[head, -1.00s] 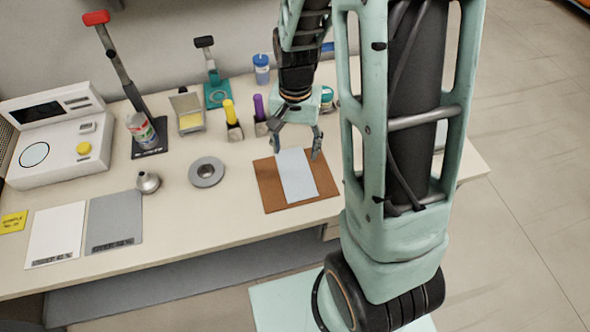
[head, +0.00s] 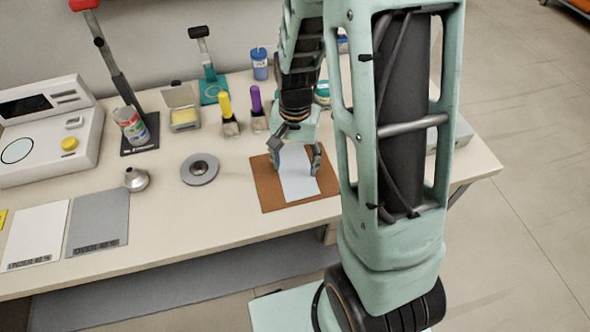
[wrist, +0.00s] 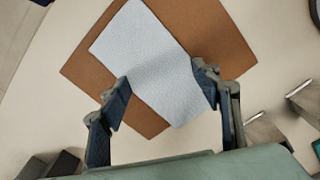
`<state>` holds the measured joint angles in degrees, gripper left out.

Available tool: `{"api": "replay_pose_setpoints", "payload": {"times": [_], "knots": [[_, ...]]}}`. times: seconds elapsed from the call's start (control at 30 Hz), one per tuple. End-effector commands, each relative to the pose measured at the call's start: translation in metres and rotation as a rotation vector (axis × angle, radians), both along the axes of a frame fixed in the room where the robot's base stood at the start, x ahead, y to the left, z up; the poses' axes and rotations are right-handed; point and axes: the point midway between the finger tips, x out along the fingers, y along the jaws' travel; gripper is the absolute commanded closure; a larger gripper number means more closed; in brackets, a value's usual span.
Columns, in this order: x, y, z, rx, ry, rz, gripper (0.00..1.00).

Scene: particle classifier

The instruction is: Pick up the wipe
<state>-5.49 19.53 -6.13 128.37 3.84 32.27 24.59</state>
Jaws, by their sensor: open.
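The wipe (head: 298,180) is a pale blue-white rectangle lying flat on a brown mat (head: 268,192) on the bench. My gripper (head: 297,168) is above the back part of the wipe in the head view, fingers pointing down. In the wrist view the wipe (wrist: 145,50) runs between the fingers of my gripper (wrist: 165,85), which are spread apart on either side of its near part. The gripper is open and empty. Whether the fingertips touch the mat cannot be told.
A yellow-topped holder (head: 228,115) and a purple-topped holder (head: 257,110) stand left of my gripper. Grey (head: 98,222) and white (head: 36,236) sheets lie further left. The bench in front of the ring is clear.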

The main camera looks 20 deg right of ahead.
Motion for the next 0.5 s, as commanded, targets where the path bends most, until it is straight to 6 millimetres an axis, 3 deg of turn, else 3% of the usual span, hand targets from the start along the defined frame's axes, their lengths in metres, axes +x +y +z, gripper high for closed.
{"api": "replay_pose_setpoints", "payload": {"times": [0.23, 0.5], "knots": [[0.0, 0.0, -0.0037, 0.0, 0.0, 0.0, 0.43], [-0.0001, 0.0003, -0.0031, 0.0, 0.0, 0.0, 0.57]]}}
